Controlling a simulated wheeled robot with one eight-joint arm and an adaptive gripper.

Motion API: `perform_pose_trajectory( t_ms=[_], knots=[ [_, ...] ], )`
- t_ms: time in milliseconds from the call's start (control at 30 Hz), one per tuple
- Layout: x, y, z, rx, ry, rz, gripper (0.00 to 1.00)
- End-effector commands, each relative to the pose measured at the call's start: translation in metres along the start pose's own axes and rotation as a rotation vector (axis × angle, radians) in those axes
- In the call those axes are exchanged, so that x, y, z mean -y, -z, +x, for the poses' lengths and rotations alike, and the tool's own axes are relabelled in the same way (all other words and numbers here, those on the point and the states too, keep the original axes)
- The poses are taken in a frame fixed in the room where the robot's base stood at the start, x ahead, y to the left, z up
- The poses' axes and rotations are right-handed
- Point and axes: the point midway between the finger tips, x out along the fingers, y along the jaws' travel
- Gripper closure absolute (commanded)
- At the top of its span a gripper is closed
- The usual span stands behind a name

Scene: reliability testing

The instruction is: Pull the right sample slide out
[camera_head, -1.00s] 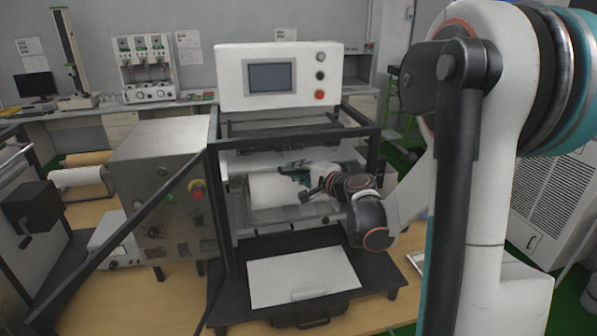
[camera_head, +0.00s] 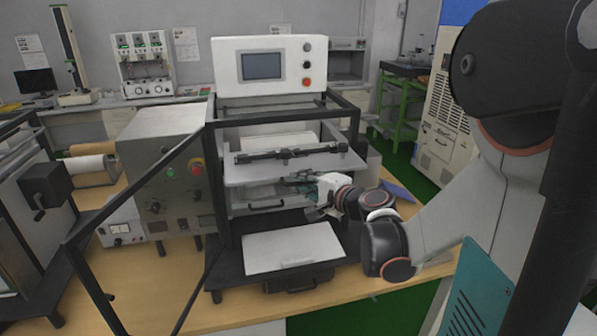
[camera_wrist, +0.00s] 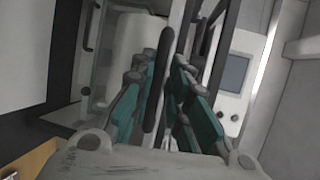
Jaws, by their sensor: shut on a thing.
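A pale sample slide (camera_head: 240,173) stands out from the front of the machine's black frame, with a dark cross bar (camera_head: 262,156) along its top. My gripper (camera_head: 303,180) is at its right front part, just below the plate's edge in the head view. In the wrist view, my gripper's teal-padded fingers (camera_wrist: 160,100) lie on either side of a dark round-ended handle bar (camera_wrist: 163,62), and are shut on it. The exact contact is partly hidden by the fingers.
The machine has a screen box (camera_head: 268,66) on top and black posts around the slide. A white plate (camera_head: 293,250) lies on a black base below. A grey control box (camera_head: 160,170) stands left. Green floor (camera_head: 415,170) is open to the right.

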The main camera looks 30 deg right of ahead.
Motion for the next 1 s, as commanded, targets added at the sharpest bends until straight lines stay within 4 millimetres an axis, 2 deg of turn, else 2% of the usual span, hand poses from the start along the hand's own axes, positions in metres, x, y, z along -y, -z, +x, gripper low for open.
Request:
perform_pose_trajectory(
  t_ms=[33, 200, 400, 600, 967, 1000],
  knots=[
    [-0.007, -0.005, -0.012, 0.001, -0.008, -0.004, 1.00],
    [-0.013, -0.017, -0.041, 0.000, -0.008, -0.005, 1.00],
    [-0.019, -0.026, -0.061, 0.001, -0.008, -0.004, 1.00],
    [-0.021, -0.029, -0.069, 0.002, -0.008, -0.004, 1.00],
    [-0.021, -0.030, -0.069, 0.002, -0.008, -0.005, 1.00],
    [-0.021, -0.030, -0.069, 0.003, -0.008, -0.005, 0.76]
  ],
)
